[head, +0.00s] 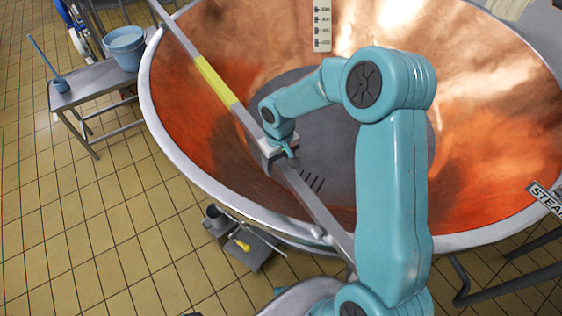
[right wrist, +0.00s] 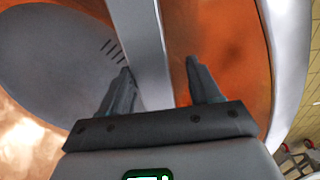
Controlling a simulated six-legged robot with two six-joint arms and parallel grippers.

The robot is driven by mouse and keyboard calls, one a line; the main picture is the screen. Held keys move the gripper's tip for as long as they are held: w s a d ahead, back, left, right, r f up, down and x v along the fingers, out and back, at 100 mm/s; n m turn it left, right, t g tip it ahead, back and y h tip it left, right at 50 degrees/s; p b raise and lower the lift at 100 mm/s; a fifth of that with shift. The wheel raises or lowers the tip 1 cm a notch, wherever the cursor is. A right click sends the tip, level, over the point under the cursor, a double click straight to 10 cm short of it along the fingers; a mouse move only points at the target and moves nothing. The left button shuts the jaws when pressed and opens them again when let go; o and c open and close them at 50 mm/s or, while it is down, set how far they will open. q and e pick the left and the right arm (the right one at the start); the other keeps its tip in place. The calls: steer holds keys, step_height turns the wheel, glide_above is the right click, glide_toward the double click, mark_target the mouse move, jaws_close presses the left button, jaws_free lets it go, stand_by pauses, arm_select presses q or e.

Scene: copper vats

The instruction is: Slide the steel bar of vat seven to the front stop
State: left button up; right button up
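The steel bar (head: 310,197) lies across the copper vat (head: 192,110), from the upper left down to the lower right, with a yellow band (head: 213,80) on its upper half. Its lower end passes behind my right arm. My right gripper (head: 280,155) is at the bar, below the yellow band. In the right wrist view the bar (right wrist: 143,40) runs between the fingers of the right gripper (right wrist: 158,66). The left finger is close to the bar's edge; a gap shows at the right finger. I cannot make out the front stop or a vat number. My left gripper is out of view.
A grey bench (head: 92,88) with a blue bucket (head: 124,48) stands left of the vat. A low stand with a yellow item (head: 243,245) is by the vat's near rim. A sign (head: 546,197) is at the right rim.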

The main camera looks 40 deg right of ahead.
steer(key=shift+a, duration=0.1)
steer(key=shift+s+d, duration=0.1)
steer(key=shift+d, duration=0.1)
steer(key=shift+d+r, duration=0.1)
steer(key=shift+r, duration=0.05)
step_height(320, 180, up, 16)
steer(key=shift+a+p, duration=0.2)
steer(key=shift+p, duration=0.2)
